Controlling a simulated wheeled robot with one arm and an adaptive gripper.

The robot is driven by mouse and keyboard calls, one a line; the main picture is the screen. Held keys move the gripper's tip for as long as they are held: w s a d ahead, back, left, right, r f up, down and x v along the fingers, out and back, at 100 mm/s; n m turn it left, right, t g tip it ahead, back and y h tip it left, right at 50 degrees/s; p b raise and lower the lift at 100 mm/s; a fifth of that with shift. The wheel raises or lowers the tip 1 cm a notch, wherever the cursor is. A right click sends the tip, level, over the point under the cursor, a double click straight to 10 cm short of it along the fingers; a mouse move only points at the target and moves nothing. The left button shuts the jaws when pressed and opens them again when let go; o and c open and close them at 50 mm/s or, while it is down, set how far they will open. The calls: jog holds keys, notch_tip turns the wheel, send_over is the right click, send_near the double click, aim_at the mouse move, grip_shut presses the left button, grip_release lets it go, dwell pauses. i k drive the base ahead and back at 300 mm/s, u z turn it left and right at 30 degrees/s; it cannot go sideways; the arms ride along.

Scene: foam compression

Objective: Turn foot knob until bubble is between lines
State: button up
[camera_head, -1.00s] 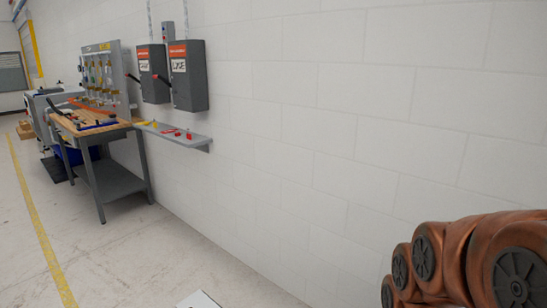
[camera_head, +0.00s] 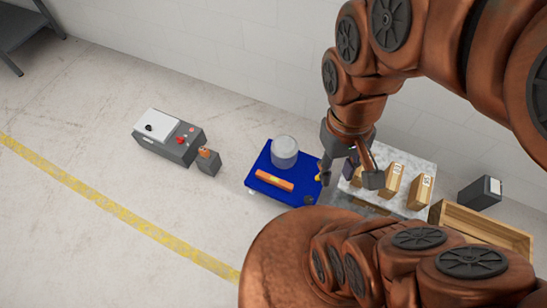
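A blue plate (camera_head: 262,160) lies low in the middle of the head view. An orange spirit level (camera_head: 274,180) lies on it with a small pale vial. The bubble and its lines are too small to read.
A clear cylinder (camera_head: 285,148) stands on the plate. A grey control box (camera_head: 168,135) with buttons stands left. Labelled wooden blocks (camera_head: 419,191) stand on a pale slab (camera_head: 414,166) at right, near a wooden tray (camera_head: 475,222) and a dark box (camera_head: 481,192).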

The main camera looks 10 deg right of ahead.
aim_at(309, 199)
jog(key=u, duration=0.05)
jog(key=k, duration=1.5)
